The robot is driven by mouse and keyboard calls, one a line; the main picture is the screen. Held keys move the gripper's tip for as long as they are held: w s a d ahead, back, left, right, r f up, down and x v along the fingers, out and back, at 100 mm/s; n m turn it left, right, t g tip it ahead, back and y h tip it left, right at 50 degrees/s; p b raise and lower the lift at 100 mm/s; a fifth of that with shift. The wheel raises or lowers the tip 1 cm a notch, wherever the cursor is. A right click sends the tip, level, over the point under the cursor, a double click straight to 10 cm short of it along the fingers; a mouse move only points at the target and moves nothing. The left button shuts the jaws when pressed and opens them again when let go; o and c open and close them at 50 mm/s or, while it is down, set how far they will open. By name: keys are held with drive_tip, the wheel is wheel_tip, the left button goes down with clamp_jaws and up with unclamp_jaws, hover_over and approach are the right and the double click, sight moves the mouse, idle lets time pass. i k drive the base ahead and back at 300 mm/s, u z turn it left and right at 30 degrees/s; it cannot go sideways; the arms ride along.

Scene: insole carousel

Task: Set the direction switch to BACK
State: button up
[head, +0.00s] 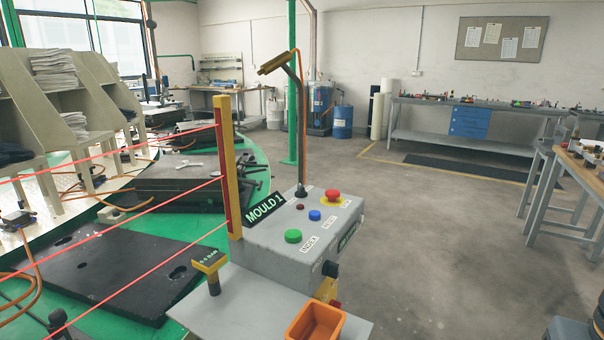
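The grey control box (275,262) marked MOULD 1 stands in the lower middle of the head view. Its top carries a green button (293,236), a blue button (315,215), a small dark red lamp (300,207) and a red mushroom button (333,195). A small black knob (330,268) sticks out low on the box's right-hand face; it may be the direction switch. Its setting and the lettering on that face cannot be read from here. My gripper is not in view.
An orange bin (315,323) sits on the grey shelf (245,318) before the box. A yellow post (231,165) with red beams guards the green carousel (125,228) at left. A lamp arm (299,120) rises behind the box. The floor (440,235) to the right is open.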

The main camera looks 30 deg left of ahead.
sight(301, 194)
drive_tip(key=u, duration=0.55)
drive_tip(key=i, duration=0.95)
drive_tip(key=u, duration=0.7)
